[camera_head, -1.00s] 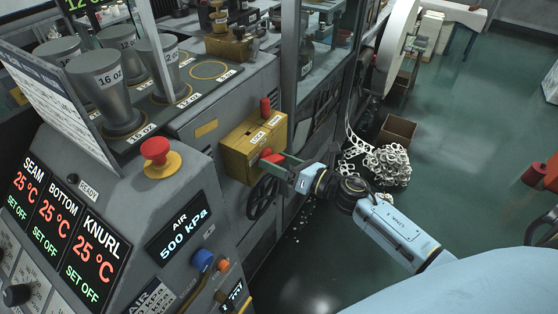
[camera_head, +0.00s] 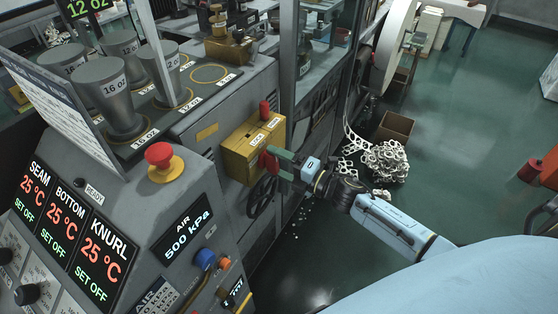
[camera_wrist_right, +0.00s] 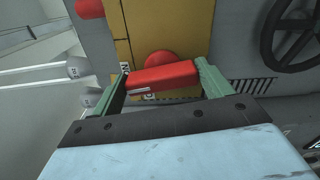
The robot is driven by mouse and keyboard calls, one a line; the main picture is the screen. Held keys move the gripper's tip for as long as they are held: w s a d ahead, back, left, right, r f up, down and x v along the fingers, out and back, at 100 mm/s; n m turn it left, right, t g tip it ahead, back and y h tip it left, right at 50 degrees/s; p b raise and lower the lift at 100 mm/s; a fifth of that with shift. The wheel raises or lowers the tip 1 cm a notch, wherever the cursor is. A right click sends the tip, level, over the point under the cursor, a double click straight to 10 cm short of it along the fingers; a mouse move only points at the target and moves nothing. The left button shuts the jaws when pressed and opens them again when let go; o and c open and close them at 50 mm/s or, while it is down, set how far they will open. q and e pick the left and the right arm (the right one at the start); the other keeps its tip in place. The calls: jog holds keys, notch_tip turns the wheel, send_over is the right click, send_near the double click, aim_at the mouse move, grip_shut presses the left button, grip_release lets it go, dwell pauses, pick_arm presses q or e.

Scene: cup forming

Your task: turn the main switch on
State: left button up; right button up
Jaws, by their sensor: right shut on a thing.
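My left gripper is not in view.
A black handwheel (camera_head: 262,196) sits just below the box; it also shows in the wrist view (camera_wrist_right: 292,32). A red mushroom button (camera_head: 159,155) and the control panel (camera_head: 170,215) stand at the left. Scrap rings (camera_head: 385,162) and an open carton (camera_head: 396,128) lie on the floor at right.

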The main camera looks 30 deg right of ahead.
jog(key=shift+m, duration=0.8)
jog(key=shift+f, duration=0.1)
jog(key=o, duration=1)
jog(key=b+v, duration=0.1)
jog(key=v, duration=1.2)
jog(key=shift+s+d, duration=0.15)
jog(key=shift+d, duration=0.05)
